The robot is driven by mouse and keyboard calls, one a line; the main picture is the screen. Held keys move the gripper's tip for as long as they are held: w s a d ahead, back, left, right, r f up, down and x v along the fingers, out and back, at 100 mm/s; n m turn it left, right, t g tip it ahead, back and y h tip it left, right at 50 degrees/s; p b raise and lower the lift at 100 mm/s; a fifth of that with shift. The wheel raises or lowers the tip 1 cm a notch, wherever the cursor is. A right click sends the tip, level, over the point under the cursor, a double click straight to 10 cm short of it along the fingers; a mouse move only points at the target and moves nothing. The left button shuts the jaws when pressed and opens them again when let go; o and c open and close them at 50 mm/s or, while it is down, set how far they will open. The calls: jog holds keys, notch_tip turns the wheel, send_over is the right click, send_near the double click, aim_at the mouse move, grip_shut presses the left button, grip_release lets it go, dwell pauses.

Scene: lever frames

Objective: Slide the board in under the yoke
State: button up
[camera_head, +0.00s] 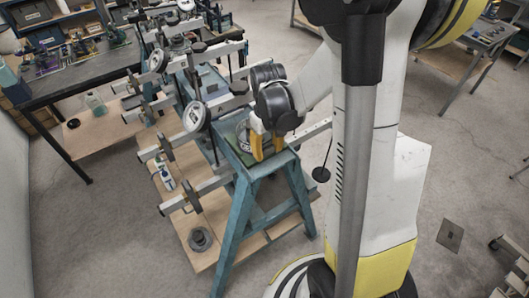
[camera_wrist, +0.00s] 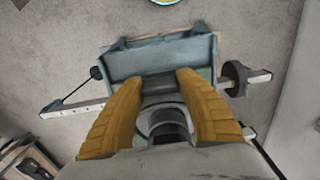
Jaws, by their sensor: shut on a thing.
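My gripper (camera_head: 266,146) has its yellow fingers pointing down over the near end of a long teal stand (camera_head: 240,220). In the wrist view the fingers (camera_wrist: 160,80) close on a grey block (camera_wrist: 158,86). A green board (camera_head: 236,157) lies on the stand's top beneath my fingers; a strip of it shows beside them in the wrist view (camera_wrist: 207,75). Whether the grey block is part of the board is hidden. A round grey piece (camera_wrist: 165,120) stands behind the fingers. I cannot clearly make out the yoke.
Pale lever bars (camera_head: 205,187) with dark weights (camera_head: 200,239) and dials cross the stand and stick out sideways. A disc (camera_head: 320,174) hangs at the right. A wooden shelf (camera_head: 235,245) sits low in the stand.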

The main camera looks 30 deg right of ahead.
jog(key=shift+w+a+t+b, duration=0.1)
jog(key=shift+w+t+b, duration=0.45)
jog(key=shift+w, duration=1.55)
jog(key=shift+w+a+t+b, duration=0.1)
jog(key=shift+w+t+b, duration=0.4)
jog(key=shift+w, duration=1.6)
jog(key=o, duration=1)
jog(key=shift+w, duration=0.1)
jog(key=shift+c, duration=0.2)
jog(key=shift+r+p, duration=2.35)
jog(key=shift+r, duration=1.15)
